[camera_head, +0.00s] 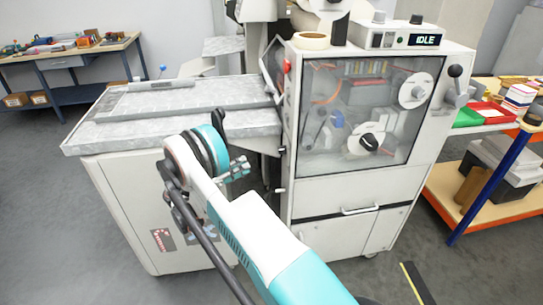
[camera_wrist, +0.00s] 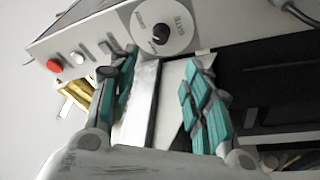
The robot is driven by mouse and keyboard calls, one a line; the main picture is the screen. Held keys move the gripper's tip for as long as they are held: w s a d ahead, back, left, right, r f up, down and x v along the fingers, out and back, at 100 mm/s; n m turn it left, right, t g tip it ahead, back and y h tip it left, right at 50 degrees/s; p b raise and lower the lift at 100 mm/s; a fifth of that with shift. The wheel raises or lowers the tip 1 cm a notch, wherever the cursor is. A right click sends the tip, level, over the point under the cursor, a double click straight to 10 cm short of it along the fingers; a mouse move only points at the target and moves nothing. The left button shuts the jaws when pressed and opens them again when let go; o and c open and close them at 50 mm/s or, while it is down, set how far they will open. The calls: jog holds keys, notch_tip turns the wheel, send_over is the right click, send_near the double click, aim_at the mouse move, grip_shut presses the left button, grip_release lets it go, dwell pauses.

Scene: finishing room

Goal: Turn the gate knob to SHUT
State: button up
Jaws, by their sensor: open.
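The gate knob (camera_wrist: 160,38) is a small black knob at the centre of a round white dial (camera_wrist: 177,22) at the top of the wrist view. The dial's lettering is blurred, so I cannot tell which marking the knob points to. My gripper (camera_wrist: 160,68) is open, with its teal-padded fingers on either side of the space below the dial. The fingers are apart from the knob and nothing is held. In the head view my gripper (camera_head: 239,168) is beside the machine's left bench, partly hidden by my arm. I cannot make out the gate knob there.
A red button (camera_wrist: 54,66) and small switches sit left of the dial. The machine's cabinet (camera_head: 320,185) stands right of my gripper, with a display (camera_head: 428,40) reading IDLE. The grey bench top (camera_head: 130,127) extends left. A shelf cart (camera_head: 490,205) stands at right.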

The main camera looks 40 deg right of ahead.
jog(key=b, duration=0.4)
send_near(282, 150)
jog(key=d, duration=0.7)
jog(key=shift+s+d+r, duration=0.3)
jog(key=shift+s+r, duration=0.05)
jog(key=shift+r, duration=0.05)
jog(key=c, duration=1.1)
